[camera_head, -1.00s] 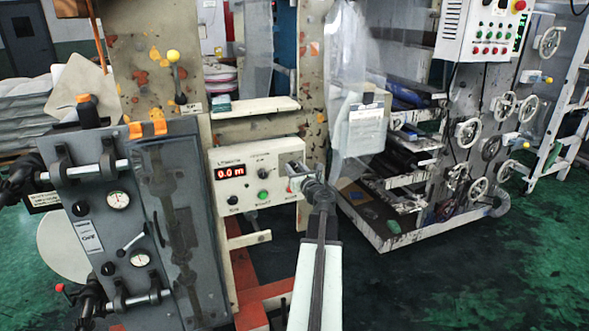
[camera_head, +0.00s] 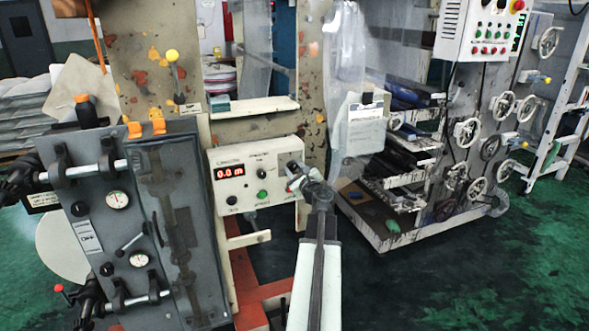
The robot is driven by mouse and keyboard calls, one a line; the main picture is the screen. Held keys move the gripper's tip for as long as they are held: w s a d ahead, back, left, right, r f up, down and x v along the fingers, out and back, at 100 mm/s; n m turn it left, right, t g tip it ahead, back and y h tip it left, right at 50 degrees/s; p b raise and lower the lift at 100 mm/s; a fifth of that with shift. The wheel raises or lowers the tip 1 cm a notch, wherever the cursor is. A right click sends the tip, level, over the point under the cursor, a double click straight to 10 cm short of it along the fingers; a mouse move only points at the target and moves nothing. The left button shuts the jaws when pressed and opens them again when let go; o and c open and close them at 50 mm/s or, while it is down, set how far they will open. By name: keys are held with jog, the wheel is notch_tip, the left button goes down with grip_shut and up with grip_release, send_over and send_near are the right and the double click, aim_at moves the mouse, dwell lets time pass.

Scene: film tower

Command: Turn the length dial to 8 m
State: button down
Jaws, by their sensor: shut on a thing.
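A cream control panel (camera_head: 240,157) sits left of centre. Its red display (camera_head: 230,171) reads 0.0 m. A small black knob (camera_head: 262,173), a green button (camera_head: 262,195) and another black knob (camera_head: 231,200) show on its face. My gripper (camera_head: 291,170) is at the panel's right end, against its face, with my arm reaching up from below. The gripper is shut on a control there, apparently the length dial. The dial itself and its scale are hidden behind the gripper, so its setting cannot be read.
A grey machine door (camera_head: 125,240) with gauges and clamp handles stands close on the left. A narrow cream shelf (camera_head: 253,108) is above the panel. A rack with rollers and handwheels (camera_head: 489,147) stands at the right. The green floor (camera_head: 450,285) at the lower right is clear.

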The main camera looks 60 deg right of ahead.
jog(key=n, duration=0.4)
jog(key=shift+f+n, duration=0.1)
jog(key=shift+n, duration=0.2)
jog(key=n, duration=0.9)
jog(key=shift+a+f, duration=0.1)
jog(key=shift+f, duration=0.05)
jog(key=shift+n, duration=2.1)
jog(key=c, duration=1)
grip_release()
